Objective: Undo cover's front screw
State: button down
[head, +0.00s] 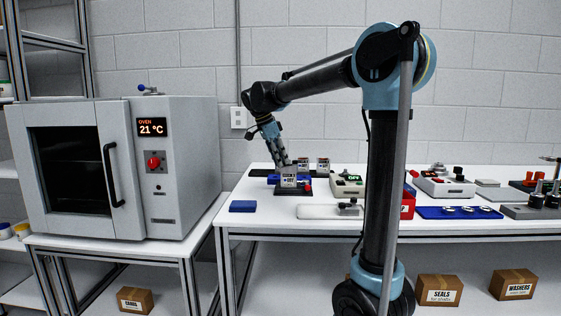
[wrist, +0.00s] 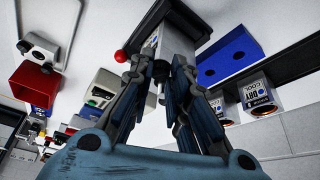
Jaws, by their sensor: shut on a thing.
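A small grey unit (head: 289,181) with a printed label on its front stands on a dark base on the white table. A red knob is at its right side. My gripper (head: 287,166) reaches down from above and its tips are at the top of this unit. In the wrist view the fingers (wrist: 166,58) close in on the grey unit (wrist: 178,38), and the red knob (wrist: 121,56) shows beside it. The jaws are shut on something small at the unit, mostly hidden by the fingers. I cannot make out the cover's front screw itself.
A blue block (head: 243,206) lies at the table's left front. A device with a green display (head: 348,185) and a red bin (head: 407,206) stand to the right. An oven (head: 180,200) stands at the left.

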jog(key=shift+s+d+n+t+y, duration=0.15)
jog(key=shift+n+t+y, duration=0.35)
jog(key=shift+n, duration=1.25)
jog(key=shift+s+d+n+t+y, duration=0.1)
jog(key=shift+n+t+y, duration=0.4)
jog(key=shift+n, duration=1.25)
jog(key=c, duration=1.5)
grip_release()
jog(key=v, duration=1.2)
jog(key=shift+a+f, duration=0.1)
jog(key=shift+a, duration=0.05)
